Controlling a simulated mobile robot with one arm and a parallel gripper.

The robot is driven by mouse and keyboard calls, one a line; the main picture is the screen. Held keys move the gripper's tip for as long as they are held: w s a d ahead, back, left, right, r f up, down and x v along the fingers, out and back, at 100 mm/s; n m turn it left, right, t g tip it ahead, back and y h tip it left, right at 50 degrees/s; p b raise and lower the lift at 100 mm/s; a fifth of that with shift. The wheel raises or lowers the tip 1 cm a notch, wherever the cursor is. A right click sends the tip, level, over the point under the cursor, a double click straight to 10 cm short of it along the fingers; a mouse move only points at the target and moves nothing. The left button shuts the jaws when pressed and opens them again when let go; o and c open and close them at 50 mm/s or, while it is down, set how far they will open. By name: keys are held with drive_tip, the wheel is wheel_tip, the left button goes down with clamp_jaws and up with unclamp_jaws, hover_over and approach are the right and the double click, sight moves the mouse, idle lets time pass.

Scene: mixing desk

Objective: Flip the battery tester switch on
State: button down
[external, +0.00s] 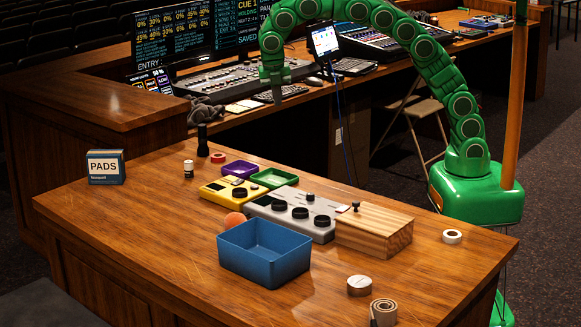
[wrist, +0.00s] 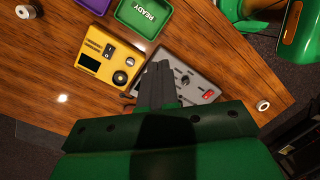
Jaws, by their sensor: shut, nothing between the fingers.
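A yellow box (external: 228,191) with a dark knob and slots on its top, which looks like the battery tester, sits on the wooden desk. It shows in the wrist view (wrist: 108,62) left of my fingers; I cannot tell its switch position. A grey box (external: 290,207) with several black knobs stands beside it, and in the wrist view (wrist: 200,75) it lies partly behind my fingers, with a small red part showing. My gripper (external: 277,100) is shut and empty, high above the desk; its fingers (wrist: 160,70) point over the grey box.
A blue bin (external: 264,262) stands in front, with an orange ball (external: 235,219) behind it. A wooden block (external: 375,230) adjoins the grey box. Green (external: 273,177) and purple (external: 239,169) trays lie behind the yellow box. A dark upright cylinder (external: 203,140) stands farther back.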

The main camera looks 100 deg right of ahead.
sight(240, 180)
drive_tip(key=w+a+f+n, duration=0.2)
drive_tip(key=w+f+n, duration=0.6)
drive_tip(key=w, duration=0.5)
drive_tip(key=shift+w+a+f+n, duration=0.3)
drive_tip(key=shift+w+f, duration=0.05)
drive_tip(key=shift+f, duration=0.55)
drive_tip(key=shift+s+d+f, duration=0.2)
drive_tip(key=shift+f, duration=2.1)
drive_tip(key=shift+s+d+f, duration=0.2)
drive_tip(key=shift+s+f, duration=0.05)
drive_tip(key=shift+f, duration=2.1)
drive_tip(key=shift+s+d+f, duration=0.2)
drive_tip(key=shift+f, duration=2.1)
drive_tip(key=shift+f, duration=0.15)
